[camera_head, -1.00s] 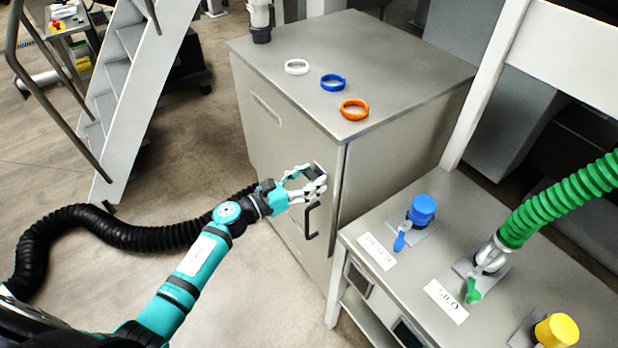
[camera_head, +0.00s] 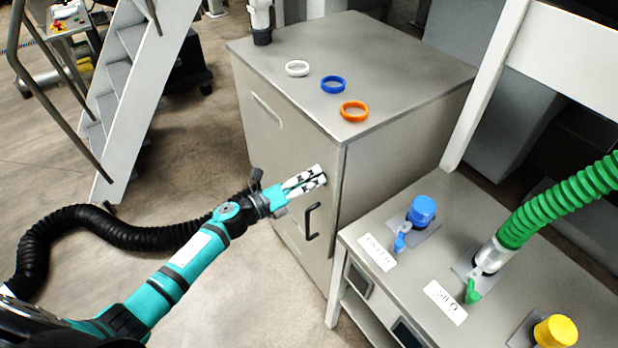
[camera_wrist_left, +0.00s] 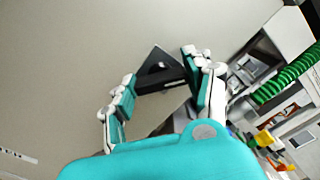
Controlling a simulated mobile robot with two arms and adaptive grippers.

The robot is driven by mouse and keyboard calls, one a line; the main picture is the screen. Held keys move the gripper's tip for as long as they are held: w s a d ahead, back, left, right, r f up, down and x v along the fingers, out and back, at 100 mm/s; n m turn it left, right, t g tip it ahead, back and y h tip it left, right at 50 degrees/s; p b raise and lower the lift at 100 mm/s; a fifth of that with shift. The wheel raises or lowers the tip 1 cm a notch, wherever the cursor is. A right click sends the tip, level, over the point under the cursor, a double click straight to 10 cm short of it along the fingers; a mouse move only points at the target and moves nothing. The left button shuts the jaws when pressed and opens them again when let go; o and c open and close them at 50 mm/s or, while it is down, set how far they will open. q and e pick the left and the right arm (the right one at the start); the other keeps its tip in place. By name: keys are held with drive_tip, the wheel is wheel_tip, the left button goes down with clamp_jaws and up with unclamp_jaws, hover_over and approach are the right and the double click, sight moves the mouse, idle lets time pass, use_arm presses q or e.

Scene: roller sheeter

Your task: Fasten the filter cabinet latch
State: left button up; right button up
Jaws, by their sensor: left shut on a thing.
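The grey metal filter cabinet (camera_head: 290,135) stands in the middle of the head view, its door side facing my left arm. A dark latch (camera_wrist_left: 160,70) on the cabinet face shows in the left wrist view, between the two fingers. My left gripper (camera_head: 314,178) is shut on this latch near the right edge of the door, above the black door handle (camera_head: 311,221). In the head view the fingers hide most of the latch. The left gripper also shows in the wrist view (camera_wrist_left: 160,90). My right gripper is not in view.
White, blue and orange rings (camera_head: 354,111) lie on the cabinet top. On the right, a metal bench (camera_head: 400,285) carries blue and yellow caps and a green hose (camera_head: 550,200). A black hose (camera_head: 110,232) lies on the floor at left, near the stairs (camera_head: 125,80).

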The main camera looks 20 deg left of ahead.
use_arm(q)
drive_tip(key=n, duration=0.3)
drive_tip(key=shift+n+p, duration=0.3)
drive_tip(key=shift+f+n+p, duration=0.1)
drive_tip(key=shift+n+p, duration=0.25)
drive_tip(key=shift+n, duration=1.45)
drive_tip(key=o, duration=1.2)
drive_tip(key=v, duration=1.2)
drive_tip(key=shift+a, duration=0.1)
